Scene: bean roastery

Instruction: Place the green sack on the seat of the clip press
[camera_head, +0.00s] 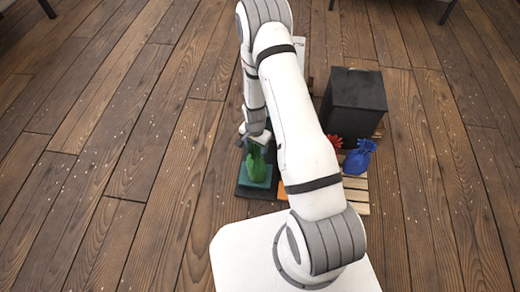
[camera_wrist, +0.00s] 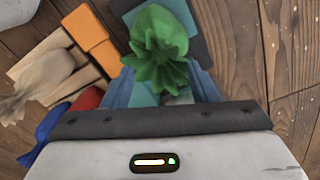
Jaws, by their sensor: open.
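The green sack (camera_head: 257,165) stands upright on a teal square seat (camera_head: 254,184) on a dark base, which appears to be the clip press. In the wrist view the green sack (camera_wrist: 158,48) shows its gathered top, and part of the teal seat shows below it. An orange part (camera_wrist: 90,36) lies beside the seat. My gripper (camera_head: 253,137) is just above and behind the sack. In the wrist view its blue fingers (camera_wrist: 163,82) are apart, with the sack's top in front of them. I cannot tell whether they touch it.
A beige sack (camera_wrist: 42,78) lies on a slatted wooden pallet (camera_wrist: 62,55). A red sack (camera_head: 335,141) and a blue sack (camera_head: 359,157) stand right of my arm. A tall black box (camera_head: 354,101) is behind them. The plank floor at left is clear.

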